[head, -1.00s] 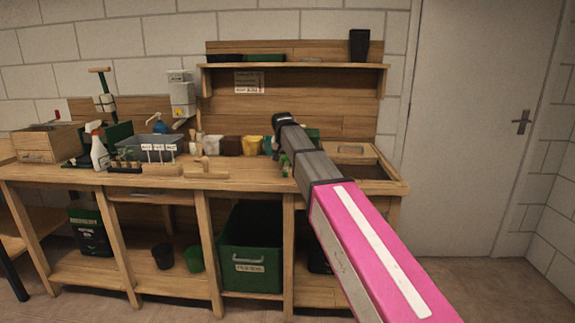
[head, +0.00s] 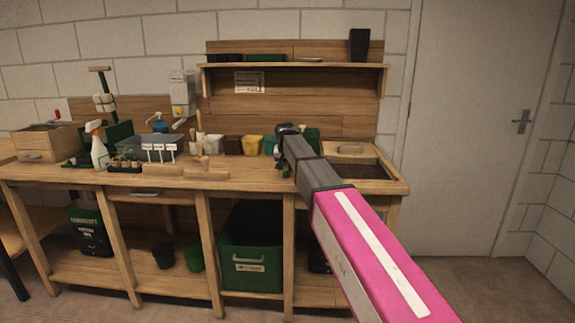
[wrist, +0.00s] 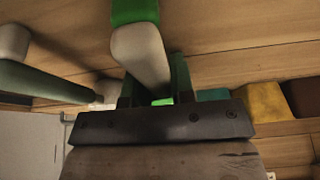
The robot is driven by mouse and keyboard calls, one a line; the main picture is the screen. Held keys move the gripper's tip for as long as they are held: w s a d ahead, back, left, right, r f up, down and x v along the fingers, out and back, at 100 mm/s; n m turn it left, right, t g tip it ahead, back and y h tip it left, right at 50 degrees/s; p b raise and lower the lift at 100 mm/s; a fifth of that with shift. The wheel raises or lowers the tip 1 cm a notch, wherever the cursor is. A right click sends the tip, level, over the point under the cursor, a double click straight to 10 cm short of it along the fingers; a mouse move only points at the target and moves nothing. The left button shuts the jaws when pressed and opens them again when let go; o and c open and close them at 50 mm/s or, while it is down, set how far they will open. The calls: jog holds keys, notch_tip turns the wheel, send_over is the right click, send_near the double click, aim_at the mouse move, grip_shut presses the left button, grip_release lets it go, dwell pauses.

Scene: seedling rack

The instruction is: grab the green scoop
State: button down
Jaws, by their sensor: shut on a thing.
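My gripper (wrist: 153,92) is shut on the green scoop (wrist: 162,101). In the wrist view a bright green bit shows between the dark fingers. A pale handle-like part (wrist: 142,55) with a green end (wrist: 134,11) reaches up from there, seemingly part of the scoop. The rest of it is hidden by the gripper. In the head view my gripper (head: 285,165) is small and dark at the end of the arm, over the bench (head: 240,178). The scoop cannot be made out there.
A yellow pot (head: 251,145) and a brown pot (head: 232,145) stand behind, left of my gripper. In the wrist view a dark green rod-like thing (wrist: 45,82) with pale ends lies to the left. A soil tray (head: 365,171) is at right.

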jog(key=shift+r, duration=0.6)
notch_tip(320, 180, up, 2)
jog(key=shift+r, duration=0.25)
jog(key=s+a+r, duration=0.7)
jog(key=s+a, duration=0.1)
jog(key=shift+a+r, duration=0.15)
jog(key=shift+a, duration=0.1)
jog(key=c, duration=1.5)
grip_release()
grip_shut()
